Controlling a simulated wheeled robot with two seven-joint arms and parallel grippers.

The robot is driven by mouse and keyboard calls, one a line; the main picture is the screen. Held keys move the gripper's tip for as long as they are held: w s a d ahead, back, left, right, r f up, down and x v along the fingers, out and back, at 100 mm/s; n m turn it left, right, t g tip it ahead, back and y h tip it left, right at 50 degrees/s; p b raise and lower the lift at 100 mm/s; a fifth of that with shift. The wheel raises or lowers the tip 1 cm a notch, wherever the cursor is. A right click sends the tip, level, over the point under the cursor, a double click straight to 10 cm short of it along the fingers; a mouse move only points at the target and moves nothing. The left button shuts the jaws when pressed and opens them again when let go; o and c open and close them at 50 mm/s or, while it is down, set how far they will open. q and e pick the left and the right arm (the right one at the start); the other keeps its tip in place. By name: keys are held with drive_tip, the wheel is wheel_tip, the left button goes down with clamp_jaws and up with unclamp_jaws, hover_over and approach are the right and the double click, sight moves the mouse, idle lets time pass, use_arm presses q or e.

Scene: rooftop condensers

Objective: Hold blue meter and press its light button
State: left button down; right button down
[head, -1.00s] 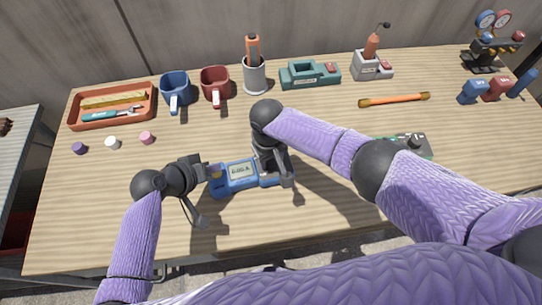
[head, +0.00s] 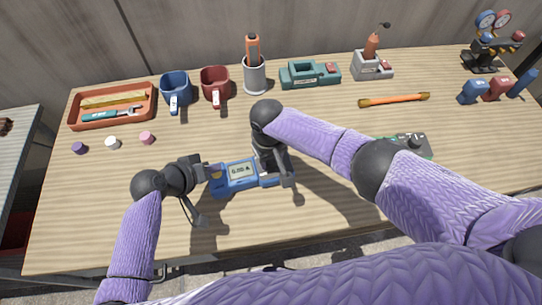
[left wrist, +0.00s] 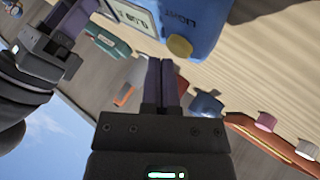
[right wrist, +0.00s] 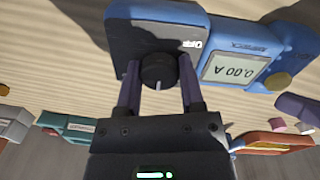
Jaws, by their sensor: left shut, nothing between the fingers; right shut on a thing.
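The blue meter (head: 235,186) is near the table's front middle in the head view. Its display (right wrist: 235,66) reads 0.00 A and looks pale and warm-toned. My right gripper (right wrist: 159,76) is shut on the meter, with its fingers on either side of the black dial (right wrist: 158,71). The round yellow light button (left wrist: 180,46) is at the meter's end, beside the word LIGHT. My left gripper (left wrist: 165,62) is shut and empty, its fingertips close to the button. I cannot tell whether they touch it.
An orange tray (head: 73,123) with tools, a blue mug (head: 175,86), a red mug (head: 214,84) and a grey cup (head: 255,76) stand at the back. Small caps (head: 112,143) lie at left. A green device (head: 412,143) is partly behind my right arm. The front left table is clear.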

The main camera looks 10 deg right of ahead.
use_arm(q)
drive_tip(key=shift+f, duration=0.1)
idle(0.5)
drive_tip(key=shift+f, duration=0.35)
idle(0.3)
drive_tip(key=shift+r, duration=0.45)
